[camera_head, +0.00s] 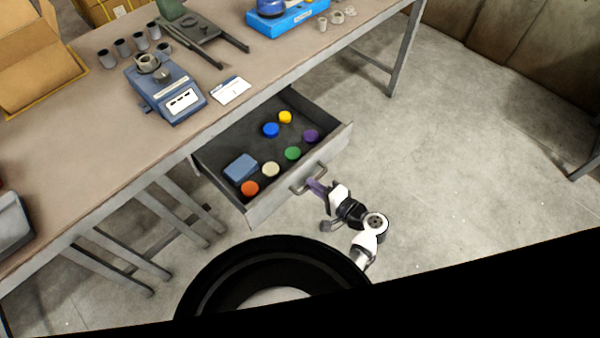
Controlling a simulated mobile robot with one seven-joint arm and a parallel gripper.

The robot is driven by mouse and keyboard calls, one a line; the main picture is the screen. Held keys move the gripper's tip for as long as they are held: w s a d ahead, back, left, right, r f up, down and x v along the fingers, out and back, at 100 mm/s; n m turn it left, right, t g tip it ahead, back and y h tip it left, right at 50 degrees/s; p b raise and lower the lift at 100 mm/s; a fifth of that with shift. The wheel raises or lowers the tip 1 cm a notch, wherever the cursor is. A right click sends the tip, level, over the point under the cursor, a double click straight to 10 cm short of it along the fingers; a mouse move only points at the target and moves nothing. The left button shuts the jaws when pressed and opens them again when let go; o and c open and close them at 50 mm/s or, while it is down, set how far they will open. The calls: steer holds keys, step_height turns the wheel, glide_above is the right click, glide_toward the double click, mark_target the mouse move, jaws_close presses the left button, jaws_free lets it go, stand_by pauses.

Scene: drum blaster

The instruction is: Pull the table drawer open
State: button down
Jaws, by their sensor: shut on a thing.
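The table drawer (300,194) stands pulled out from under the front edge of the table (95,165). Its inside is in plain view. A grey bar handle (299,185) is on its front panel. The fingertips are small in this view and partly merge with the handle. In the drawer lie a blue-grey box (240,168) and several round coloured pieces, among them an orange one (250,188), a green one (293,153) and a yellow one (285,117).
On the tabletop are a blue scale-like device (178,100), a white card (231,91), several dark cups (123,47) and an open cardboard box (35,65). Table legs (180,205) stand left of the drawer. The concrete floor (455,150) to the right is clear.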

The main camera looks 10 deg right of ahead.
steer(key=shift+f+v, duration=0.2)
steer(key=shift+v, duration=0.7)
steer(key=shift+f+v, duration=0.15)
steer(key=shift+v, duration=0.75)
steer(key=c, duration=1.5)
jaws_free()
steer(key=shift+s, duration=0.15)
steer(key=b+v, duration=0.2)
steer(key=v, duration=1.1)
steer(key=shift+s+d+b, duration=0.25)
steer(key=shift+b, duration=0.15)
